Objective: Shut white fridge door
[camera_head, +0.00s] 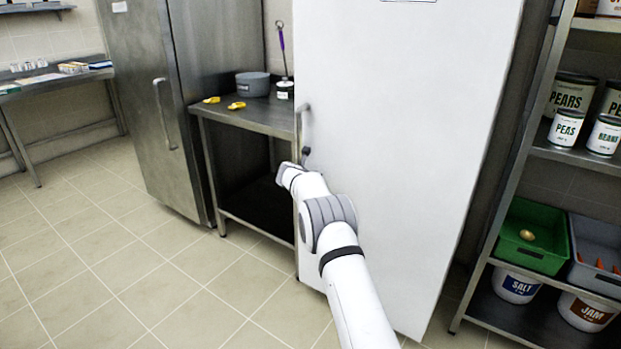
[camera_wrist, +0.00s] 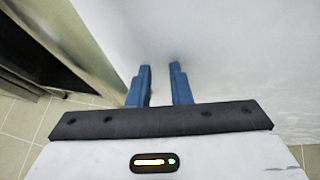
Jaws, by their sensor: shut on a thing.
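The white fridge door (camera_head: 400,120) is a tall flat panel filling the middle of the head view. Whether a gap is left at its edge cannot be told. Its grey vertical handle (camera_head: 300,122) is near the left edge. My gripper (camera_head: 305,153) is at the handle's lower end, shut on it; my wrist partly hides the contact. In the wrist view my gripper's two blue fingers (camera_wrist: 160,75) point at the white door surface (camera_wrist: 235,60), with a narrow gap between them. The handle cannot be made out there.
A steel table (camera_head: 255,115) with a grey pot (camera_head: 252,84) and yellow items (camera_head: 236,105) stands left of the door. A steel fridge (camera_head: 150,100) is further left. A shelf rack (camera_head: 500,210) with cans and bins stands close on the right. The tiled floor (camera_head: 100,260) at left is clear.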

